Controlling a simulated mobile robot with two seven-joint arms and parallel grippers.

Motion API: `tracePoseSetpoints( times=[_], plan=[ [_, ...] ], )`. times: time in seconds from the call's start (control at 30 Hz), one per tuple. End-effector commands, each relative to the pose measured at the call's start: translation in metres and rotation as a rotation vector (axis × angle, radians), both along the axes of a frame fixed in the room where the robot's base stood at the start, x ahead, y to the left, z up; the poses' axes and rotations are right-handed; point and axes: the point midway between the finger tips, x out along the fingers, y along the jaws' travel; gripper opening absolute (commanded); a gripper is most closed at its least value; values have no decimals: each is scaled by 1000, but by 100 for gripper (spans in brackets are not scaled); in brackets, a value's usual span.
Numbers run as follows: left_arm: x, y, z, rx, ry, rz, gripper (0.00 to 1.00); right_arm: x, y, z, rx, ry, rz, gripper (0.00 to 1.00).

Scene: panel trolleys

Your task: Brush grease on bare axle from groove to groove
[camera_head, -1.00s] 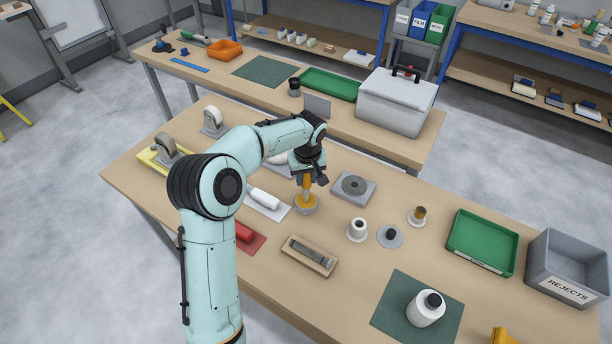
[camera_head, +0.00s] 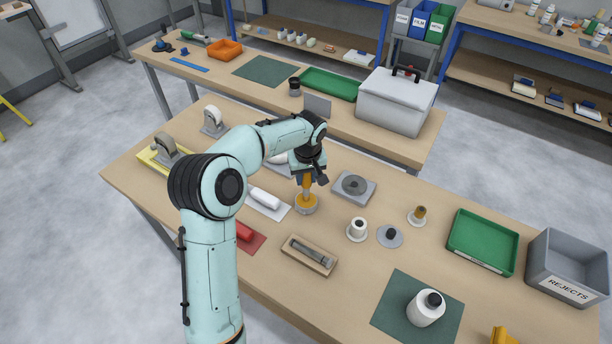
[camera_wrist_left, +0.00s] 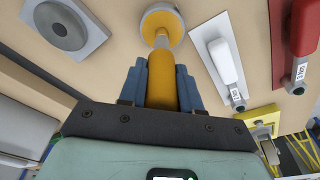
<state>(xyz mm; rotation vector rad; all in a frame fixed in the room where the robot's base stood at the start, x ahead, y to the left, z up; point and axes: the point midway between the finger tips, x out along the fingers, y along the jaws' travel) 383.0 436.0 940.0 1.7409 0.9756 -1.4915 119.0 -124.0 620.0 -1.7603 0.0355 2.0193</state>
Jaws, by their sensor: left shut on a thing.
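My left gripper (camera_head: 312,174) is shut on the yellow handle of a brush (camera_head: 306,186), which it holds upright. The left wrist view shows the yellow handle (camera_wrist_left: 162,80) between the blue fingers. The brush's lower end is at a round yellow tin (camera_head: 306,205), also seen in the left wrist view (camera_wrist_left: 176,30); the bristles are hidden, so I cannot tell how deep they sit. A grey metal axle (camera_head: 310,253) lies in a wooden cradle (camera_head: 290,259), in front of the tin and apart from the brush. My right gripper is not in view.
A white-handled tool (camera_head: 265,197) and a red-handled tool (camera_head: 243,232) lie left of the cradle. A grey plate with a disc (camera_head: 354,186), a white spool (camera_head: 357,230) and a grey disc (camera_head: 390,237) are to the right.

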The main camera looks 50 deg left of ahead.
Motion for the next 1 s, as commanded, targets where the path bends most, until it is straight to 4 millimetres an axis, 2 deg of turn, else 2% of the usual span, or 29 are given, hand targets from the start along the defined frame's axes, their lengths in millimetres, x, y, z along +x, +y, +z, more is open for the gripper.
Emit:
tracePoseSetpoints(
  times=[0.17, 1.0],
  plan=[
    [0, -1, 2, -3, 3, -1, 2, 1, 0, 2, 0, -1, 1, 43],
    [1, 0, 69, -1, -1, 0, 2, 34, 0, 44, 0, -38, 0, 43]
  ],
)
